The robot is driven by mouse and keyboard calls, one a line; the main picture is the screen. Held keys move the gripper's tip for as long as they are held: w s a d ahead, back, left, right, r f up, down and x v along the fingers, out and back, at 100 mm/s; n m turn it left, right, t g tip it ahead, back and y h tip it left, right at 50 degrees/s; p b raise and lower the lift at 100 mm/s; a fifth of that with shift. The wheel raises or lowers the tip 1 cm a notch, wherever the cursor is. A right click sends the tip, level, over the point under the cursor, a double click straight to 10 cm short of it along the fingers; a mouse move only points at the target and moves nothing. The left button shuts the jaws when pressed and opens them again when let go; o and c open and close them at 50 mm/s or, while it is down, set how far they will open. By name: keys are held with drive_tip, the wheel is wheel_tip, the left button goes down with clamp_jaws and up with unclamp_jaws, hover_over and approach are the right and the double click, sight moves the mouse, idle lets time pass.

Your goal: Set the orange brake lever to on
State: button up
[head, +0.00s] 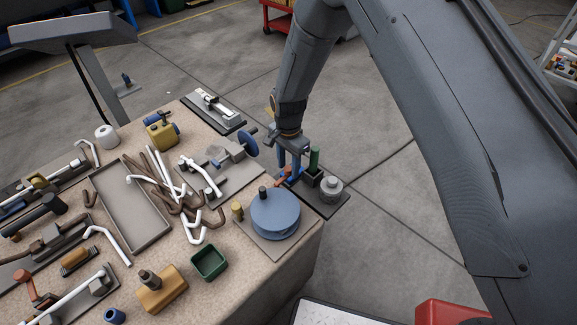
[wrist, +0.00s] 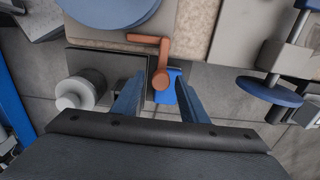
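The orange brake lever (wrist: 163,55) is a bent bar with a round end, in the wrist view just ahead of my gripper (wrist: 160,84). Its short arm points left towards the round blue drum (wrist: 108,8). A blue block (wrist: 171,90) shows beside and below the round end. My blue fingers stand apart on either side of the round end; whether they touch it I cannot tell. In the head view the lever (head: 284,181) is partly hidden by my gripper (head: 290,168), beside the drum (head: 275,214). No on or off marks are readable.
A grey cylinder (head: 331,188) and a green post (head: 314,160) stand right of my gripper. A vise with a blue wheel (head: 248,143) is close on the left. A tray (head: 130,205), bent pipes and a green box (head: 209,262) crowd the table. Open floor lies right.

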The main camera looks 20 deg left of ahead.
drive_tip(key=shift+r+b, duration=0.65)
drive_tip(key=shift+r, duration=3.1)
